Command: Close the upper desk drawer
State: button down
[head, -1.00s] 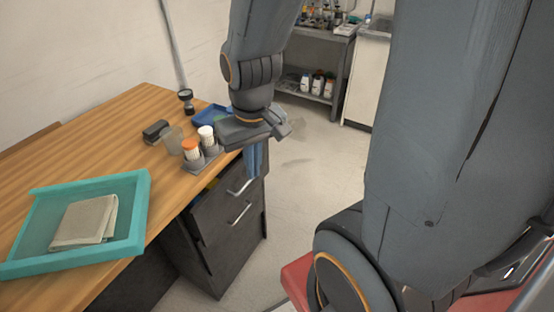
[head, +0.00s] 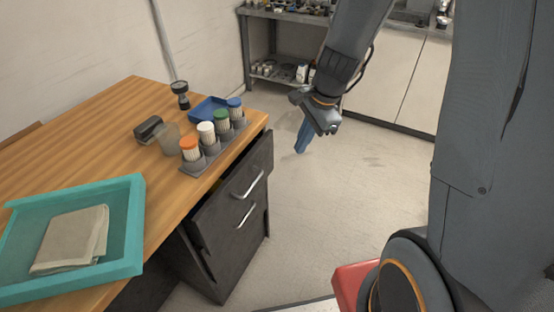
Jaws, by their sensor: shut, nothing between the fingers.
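The upper desk drawer (head: 225,200) is the dark upper front under the right edge of the wooden desk, with a silver bar handle (head: 247,184). Its front seems to stand slightly out from under the desktop; I cannot tell how far. The lower drawer (head: 240,240) with its own handle is below it. My gripper (head: 302,145) has blue fingers pointing down and is shut and empty. It hangs over the floor to the right of the upper drawer, apart from it.
On the desk (head: 95,125) stand a rack of capped containers (head: 205,158), a blue tray (head: 208,108), a clear cup (head: 168,138) and a teal tray (head: 130,225) holding a folded cloth (head: 72,240). Open floor (head: 335,215) lies right of the drawers. A grey shelf (head: 280,80) is behind.

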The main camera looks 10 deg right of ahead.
jog(key=w+d+f+m+y+b, duration=0.1)
jog(key=w+f+m+b, duration=0.1)
jog(key=w+f+m, duration=0.7)
jog(key=w+a+f+m+t, duration=0.1)
jog(key=w+a+f, duration=0.3)
jog(key=a+f, duration=0.2)
jog(key=shift+w+f+p, duration=0.2)
jog(key=shift+f+p, duration=0.15)
jog(key=shift+f, duration=0.35)
